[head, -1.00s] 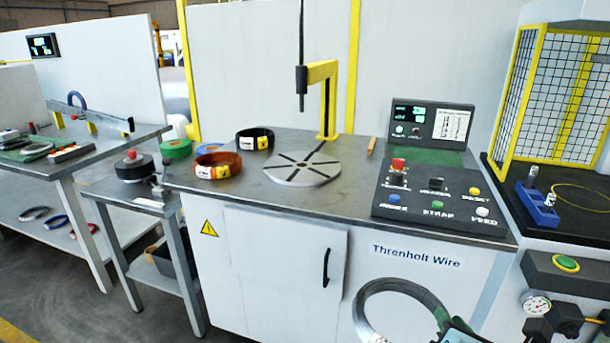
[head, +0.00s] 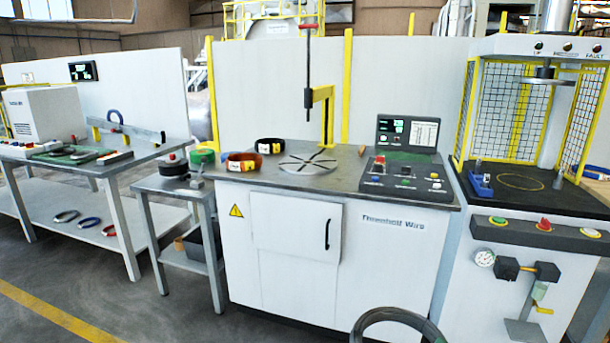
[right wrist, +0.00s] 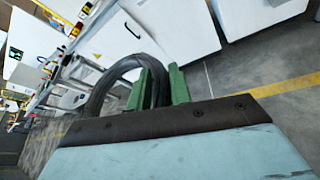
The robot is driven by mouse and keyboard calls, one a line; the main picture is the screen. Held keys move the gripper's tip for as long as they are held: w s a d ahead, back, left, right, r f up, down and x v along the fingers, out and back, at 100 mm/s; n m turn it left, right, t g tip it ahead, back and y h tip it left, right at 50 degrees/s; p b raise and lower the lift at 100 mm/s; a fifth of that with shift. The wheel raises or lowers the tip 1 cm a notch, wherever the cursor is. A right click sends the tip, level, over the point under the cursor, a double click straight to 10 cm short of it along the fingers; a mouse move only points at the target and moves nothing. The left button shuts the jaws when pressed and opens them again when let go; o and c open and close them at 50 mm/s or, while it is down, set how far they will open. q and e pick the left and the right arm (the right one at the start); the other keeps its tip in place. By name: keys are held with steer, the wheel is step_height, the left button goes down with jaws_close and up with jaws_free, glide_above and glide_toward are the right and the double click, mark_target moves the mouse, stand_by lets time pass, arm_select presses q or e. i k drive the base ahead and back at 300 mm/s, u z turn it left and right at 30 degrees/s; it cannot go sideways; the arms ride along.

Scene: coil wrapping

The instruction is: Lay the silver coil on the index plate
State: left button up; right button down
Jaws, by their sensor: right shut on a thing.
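The silver coil (head: 395,313), a grey ring, shows at the bottom edge of the head view, its lower part cut off. In the right wrist view the coil (right wrist: 98,93) looks dark grey and passes between the green fingers of my right gripper (right wrist: 158,88), which is shut on it. The index plate (head: 296,168) is a round grey disc with dark radial slots, lying bare on the wrapping machine's top. The coil is in front of the machine, well short of the plate. My left gripper is out of view.
A yellow post (head: 331,112) with a hanging rod (head: 308,75) rises behind the plate. The control panel (head: 400,178) stands right. A caged press (head: 530,195) is further right.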

mark_target(308, 162)
steer(key=u, duration=0.55)
steer(key=i, duration=0.7)
steer(key=u, duration=0.45)
steer(key=i, duration=0.95)
steer(key=z, duration=0.5)
